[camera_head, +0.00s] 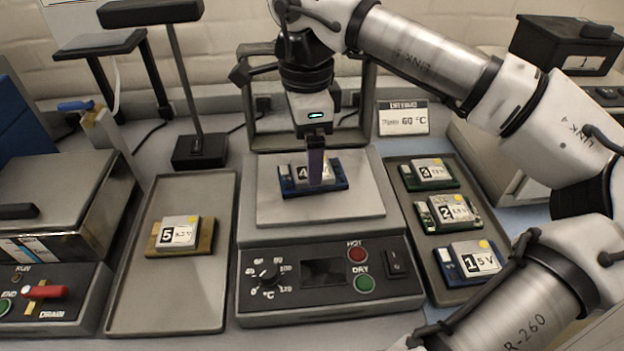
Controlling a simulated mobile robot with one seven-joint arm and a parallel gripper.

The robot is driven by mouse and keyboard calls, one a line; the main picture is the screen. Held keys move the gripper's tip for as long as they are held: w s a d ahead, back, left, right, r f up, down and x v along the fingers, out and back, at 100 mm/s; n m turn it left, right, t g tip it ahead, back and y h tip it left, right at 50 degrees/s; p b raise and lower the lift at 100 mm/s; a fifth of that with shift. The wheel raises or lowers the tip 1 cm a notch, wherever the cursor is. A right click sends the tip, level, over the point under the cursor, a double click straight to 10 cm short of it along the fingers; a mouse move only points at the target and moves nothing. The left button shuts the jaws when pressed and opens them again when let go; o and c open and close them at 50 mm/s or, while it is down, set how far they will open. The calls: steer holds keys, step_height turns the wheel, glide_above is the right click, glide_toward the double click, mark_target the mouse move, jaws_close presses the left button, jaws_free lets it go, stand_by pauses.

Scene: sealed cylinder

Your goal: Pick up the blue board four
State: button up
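The blue board four (335,183) lies on the grey top plate of the drying station (350,213), in the middle of the head view. It carries a white block with a black label "4". My gripper (317,182) points straight down over the board, and its finger covers part of the block. I see the gripper edge-on, so I cannot tell whether the fingers are open or closed, or whether they touch the board.
The right tray (402,206) holds board three (431,172), board two (448,211) and blue board one (470,261). The left tray (142,296) holds board five (181,236). A frame (246,116) and a "DRYING 60 °C" sign (403,119) stand behind. A lamp-like stand (183,90) rises at left.

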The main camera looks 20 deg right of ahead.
step_height(320, 180, down, 5)
steer(key=shift+w+r+b, duration=0.1)
steer(key=shift+r+b, duration=0.1)
steer(key=shift+b, duration=1.05)
steer(key=shift+r, duration=0.1)
steer(key=shift+a, duration=0.1)
steer(key=c, duration=1.1)
